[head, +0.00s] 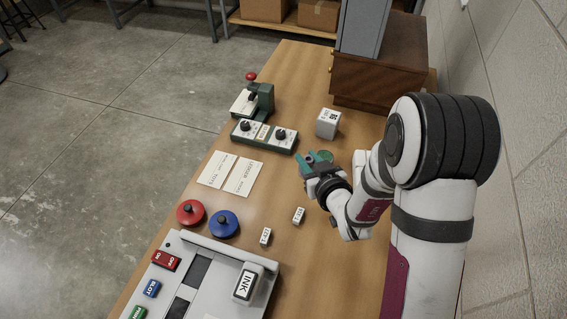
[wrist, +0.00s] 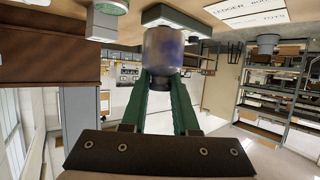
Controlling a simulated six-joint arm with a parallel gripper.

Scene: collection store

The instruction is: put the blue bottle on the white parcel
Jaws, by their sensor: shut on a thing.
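My gripper (head: 308,160) is over the middle of the table, its teal fingers pointing to the far side. In the wrist view, which looks upside down, the fingers (wrist: 161,108) are shut on the blue bottle (wrist: 163,50), cloudy blue-violet with a paler band. I cannot make out the bottle in the head view.
A green knobbed box (head: 264,136) is left of the parcel; a wooden cabinet (head: 378,75) stands behind.

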